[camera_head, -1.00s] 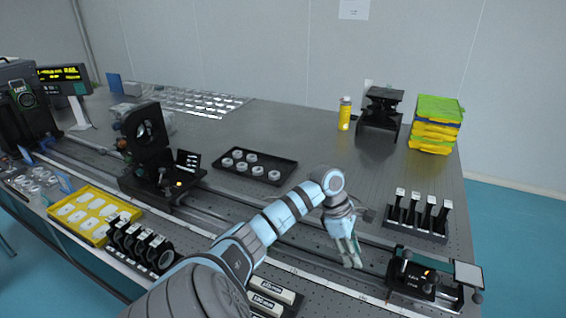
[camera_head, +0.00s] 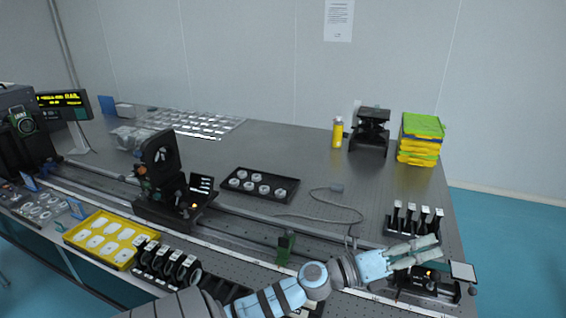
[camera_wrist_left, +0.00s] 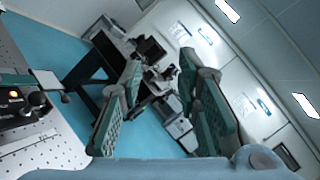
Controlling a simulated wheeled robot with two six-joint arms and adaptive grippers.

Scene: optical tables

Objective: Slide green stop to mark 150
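The green stop (camera_head: 286,247) stands upright on the long rail (camera_head: 245,232) in the middle of the head view. A pale scale strip (camera_head: 365,295) runs along the front of the rail. Its numbers are too small to read, so I cannot tell which mark the stop is at. My left gripper (camera_head: 438,248) is to the right of the stop and well apart from it, above the rail's right end. Its fingers are spread with nothing between them, as the left wrist view (camera_wrist_left: 158,75) also shows. My right gripper is not in view.
A black device with an orange light (camera_head: 425,287) sits just below my left gripper. A rack of black posts (camera_head: 412,225) stands behind it. A black tray of white rings (camera_head: 260,184) and a loose cable (camera_head: 330,208) lie behind the rail. A black mount (camera_head: 165,180) stands left.

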